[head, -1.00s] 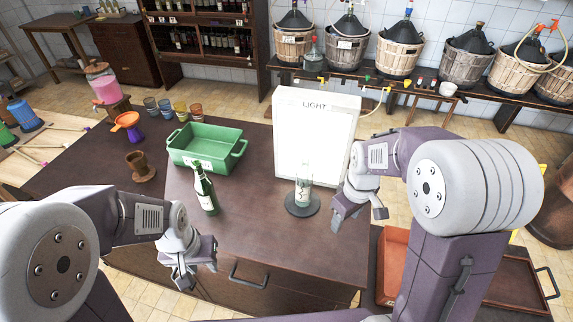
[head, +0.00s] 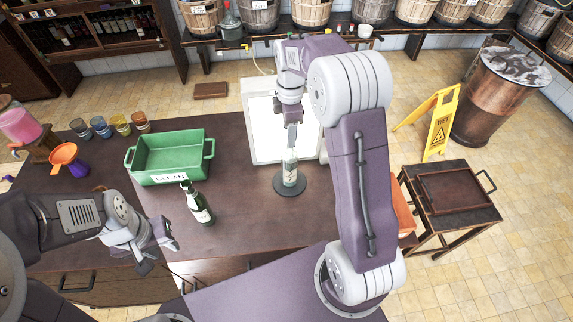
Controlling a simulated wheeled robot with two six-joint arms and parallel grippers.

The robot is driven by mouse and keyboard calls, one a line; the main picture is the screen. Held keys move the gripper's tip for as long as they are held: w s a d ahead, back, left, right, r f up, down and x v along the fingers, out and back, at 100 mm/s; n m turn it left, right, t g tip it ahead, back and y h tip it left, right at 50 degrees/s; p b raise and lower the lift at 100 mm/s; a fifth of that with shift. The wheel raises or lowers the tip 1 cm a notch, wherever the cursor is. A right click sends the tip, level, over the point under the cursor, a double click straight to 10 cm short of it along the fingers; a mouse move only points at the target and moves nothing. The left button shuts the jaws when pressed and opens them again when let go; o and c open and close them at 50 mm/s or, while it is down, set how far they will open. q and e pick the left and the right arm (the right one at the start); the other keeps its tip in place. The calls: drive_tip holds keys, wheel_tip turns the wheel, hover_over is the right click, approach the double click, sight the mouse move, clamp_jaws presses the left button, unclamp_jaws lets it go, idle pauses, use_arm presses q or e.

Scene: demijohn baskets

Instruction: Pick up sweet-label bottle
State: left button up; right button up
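A clear bottle (head: 290,177) with a marking on its front stands upright on a round dark stand (head: 279,190), before the light panel. I cannot tell which label reads sweet. My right gripper (head: 292,152) points down right at the top of the clear bottle and hides its neck. Its fingers are seen edge-on, so its opening and any grip are unclear. My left gripper (head: 160,259) is open and empty, left of and nearer than the green bottle, at the table's front edge.
A green crate (head: 166,180) marked CLEAN stands behind the green bottle. The white light panel (head: 262,118) is close behind the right gripper. Several coloured cups (head: 121,124) and an orange funnel (head: 63,153) are at the left. Bare tabletop lies between the two bottles.

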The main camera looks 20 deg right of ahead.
sight(290, 153)
drive_tip(key=shift+w+d+r+n, duration=0.3)
drive_tip(key=shift+w+n, duration=0.25)
drive_tip(key=shift+n, duration=0.25)
drive_tip(key=shift+w+a+n, duration=0.1)
drive_tip(key=shift+w+n, duration=0.2)
drive_tip(key=shift+w, duration=0.05)
drive_tip(key=shift+f, duration=0.15)
drive_tip(key=shift+s+f+p, duration=0.2)
drive_tip(key=shift+f+p, duration=0.35)
drive_tip(key=shift+f, duration=1.25)
drive_tip(key=shift+f+p, duration=0.25)
drive_tip(key=shift+p, duration=0.1)
drive_tip(key=f+p, duration=0.1)
drive_tip(key=f, duration=0.3)
drive_tip(key=shift+s, duration=0.2)
drive_tip(key=shift+d+f, duration=0.2)
drive_tip(key=shift+f, duration=0.15)
clamp_jaws()
drive_tip(key=shift+s+a, duration=0.1)
drive_tip(key=shift+s+f+g, duration=0.1)
drive_tip(key=shift+s+g, duration=0.1)
drive_tip(key=shift+g, duration=0.1)
